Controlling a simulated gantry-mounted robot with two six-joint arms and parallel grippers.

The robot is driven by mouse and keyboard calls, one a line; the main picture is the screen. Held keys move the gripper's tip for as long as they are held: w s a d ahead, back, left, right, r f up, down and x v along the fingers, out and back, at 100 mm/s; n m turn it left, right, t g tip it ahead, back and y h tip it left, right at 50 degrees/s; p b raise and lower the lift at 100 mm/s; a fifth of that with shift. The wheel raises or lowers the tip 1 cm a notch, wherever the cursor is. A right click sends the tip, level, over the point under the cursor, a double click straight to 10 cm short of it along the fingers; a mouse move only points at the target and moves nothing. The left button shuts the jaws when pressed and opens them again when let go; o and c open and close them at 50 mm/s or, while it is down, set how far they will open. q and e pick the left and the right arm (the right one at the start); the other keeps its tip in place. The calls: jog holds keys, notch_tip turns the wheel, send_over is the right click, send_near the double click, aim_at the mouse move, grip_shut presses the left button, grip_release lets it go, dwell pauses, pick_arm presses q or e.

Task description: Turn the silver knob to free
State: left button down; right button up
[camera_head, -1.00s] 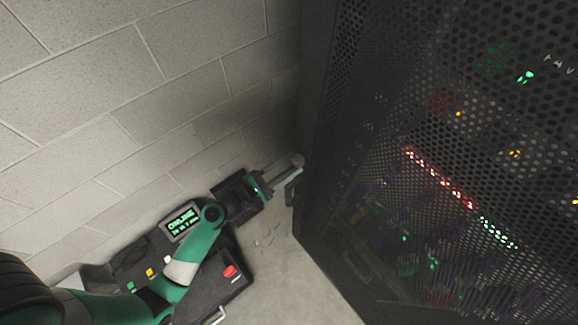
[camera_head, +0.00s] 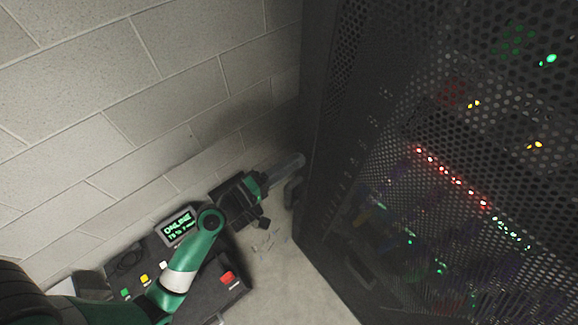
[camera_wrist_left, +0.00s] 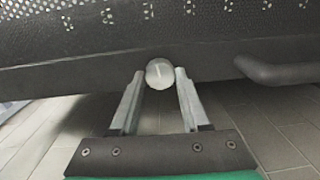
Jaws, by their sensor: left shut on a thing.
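The silver knob (camera_wrist_left: 159,72) is round and pale, with a short mark on its face. In the left wrist view it sits on the dark lower edge of the perforated cabinet, at the centre. My left gripper (camera_wrist_left: 160,79) is shut on it, one finger on each side. In the head view my left gripper (camera_head: 298,161) reaches to the cabinet's near left edge, and I cannot make out the knob there. My right gripper is in neither view.
The dark cabinet (camera_head: 325,195) with a mesh door and lit indicators fills the right side. A dark handle (camera_wrist_left: 275,72) is right of the knob. A block wall (camera_head: 90,90) is behind.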

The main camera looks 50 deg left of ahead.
pick_arm(q)
jog(key=shift+m, duration=0.8)
jog(key=shift+c, duration=1.9)
grip_release()
jog(key=s+b, duration=0.3)
jog(key=s, duration=0.8)
jog(key=shift+s+a+r, duration=0.15)
jog(key=shift+s+r, duration=0.05)
jog(key=shift+s, duration=0.1)
